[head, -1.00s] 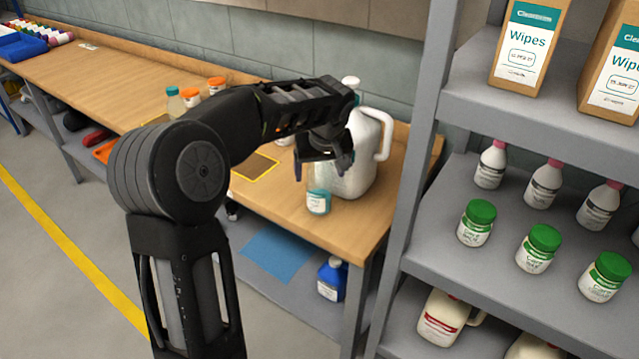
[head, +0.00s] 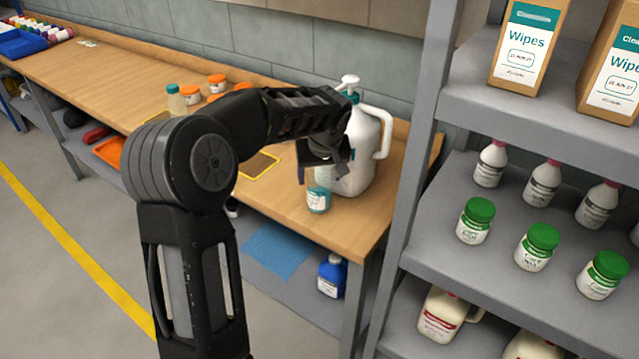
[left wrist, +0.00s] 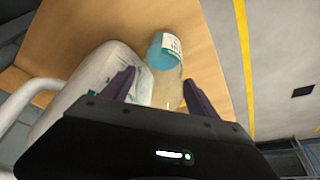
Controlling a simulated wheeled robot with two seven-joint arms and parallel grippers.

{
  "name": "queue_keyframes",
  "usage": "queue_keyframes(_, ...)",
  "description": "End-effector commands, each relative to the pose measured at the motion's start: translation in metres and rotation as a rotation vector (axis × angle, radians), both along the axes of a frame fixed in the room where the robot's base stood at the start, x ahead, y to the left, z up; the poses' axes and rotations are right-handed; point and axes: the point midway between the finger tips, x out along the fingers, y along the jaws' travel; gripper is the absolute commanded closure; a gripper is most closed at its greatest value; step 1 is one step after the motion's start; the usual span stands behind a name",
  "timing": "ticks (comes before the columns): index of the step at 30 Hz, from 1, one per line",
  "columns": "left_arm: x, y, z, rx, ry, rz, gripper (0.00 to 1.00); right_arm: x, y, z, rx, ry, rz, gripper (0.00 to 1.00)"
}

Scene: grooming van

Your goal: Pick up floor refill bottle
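A small clear bottle with a teal-and-white label (head: 318,199) stands upright on the wooden workbench, near its front edge. No readable label tells me whether it is the floor refill bottle. My left gripper (head: 322,172) is just above and around its top in the head view. In the left wrist view the bottle (left wrist: 166,60) lies between the two dark fingers of my left gripper (left wrist: 158,82), which are apart, with small gaps beside it. A large white jug (head: 362,150) with a handle and pump top stands right behind the bottle. My right gripper is out of view.
A blue bottle (head: 332,275) stands on the bench's lower shelf. Orange-capped jars (head: 216,84) stand farther left on the bench. A grey shelf rack (head: 412,150) with wipes boxes, green-lidded jars and other bottles rises close on the right.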

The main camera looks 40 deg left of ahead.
Motion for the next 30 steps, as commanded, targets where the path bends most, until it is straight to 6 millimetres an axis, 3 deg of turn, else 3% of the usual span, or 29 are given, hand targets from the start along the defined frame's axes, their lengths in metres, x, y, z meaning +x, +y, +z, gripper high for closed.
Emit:
queue_keyframes(21,0.0000,0.0000,0.0002,0.000,0.000,0.000,0.91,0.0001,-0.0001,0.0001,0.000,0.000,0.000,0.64)
queue_keyframes(30,0.0004,0.0002,0.0034,0.001,-0.002,0.000,0.91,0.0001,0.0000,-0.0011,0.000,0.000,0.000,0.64)
